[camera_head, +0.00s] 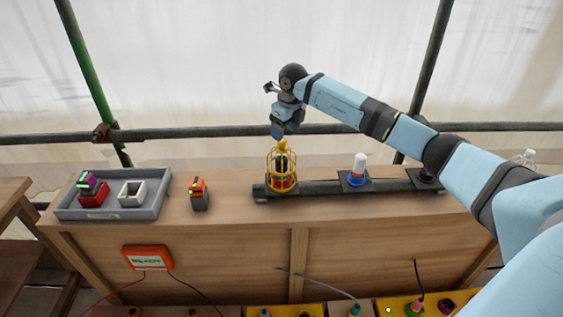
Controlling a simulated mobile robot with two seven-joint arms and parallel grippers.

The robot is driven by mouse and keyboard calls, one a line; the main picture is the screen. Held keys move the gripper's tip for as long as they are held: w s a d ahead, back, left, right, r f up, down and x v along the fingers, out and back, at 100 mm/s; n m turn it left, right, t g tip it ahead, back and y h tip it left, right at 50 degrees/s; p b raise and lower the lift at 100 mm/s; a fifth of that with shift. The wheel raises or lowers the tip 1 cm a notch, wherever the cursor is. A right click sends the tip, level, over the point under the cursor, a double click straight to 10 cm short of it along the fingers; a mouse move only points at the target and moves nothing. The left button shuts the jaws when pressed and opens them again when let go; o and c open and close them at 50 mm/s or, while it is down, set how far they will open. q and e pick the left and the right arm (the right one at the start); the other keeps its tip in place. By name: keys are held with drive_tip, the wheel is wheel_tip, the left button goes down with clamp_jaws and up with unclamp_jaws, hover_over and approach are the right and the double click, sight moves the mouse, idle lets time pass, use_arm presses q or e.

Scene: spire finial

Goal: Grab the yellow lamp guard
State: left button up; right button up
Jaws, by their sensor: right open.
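The yellow lamp guard (282,171) is a wire cage with a domed top. It stands upright on the left part of a dark rail on the wooden bench, around a dark lamp with red at its base. My right gripper (278,136) points down just above the guard's top, at the end of the blue arm that comes in from the right. It is open and I see nothing in it. Whether it touches the guard's top I cannot tell. My left gripper is not in view.
A white lamp with a blue base (357,170) stands on the rail to the right. A grey tray (112,213) with small boxes and an orange-and-grey device (199,194) are at left. A scaffold pipe (210,133) runs behind the bench.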

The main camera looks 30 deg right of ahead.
drive_tip(key=f, duration=0.1)
drive_tip(key=f+p, duration=0.1)
drive_tip(key=f, duration=0.1)
drive_tip(key=w+f, duration=0.1)
drive_tip(key=f, duration=0.1)
drive_tip(key=shift+a, duration=0.4)
drive_tip(key=shift+s, duration=0.1)
clamp_jaws()
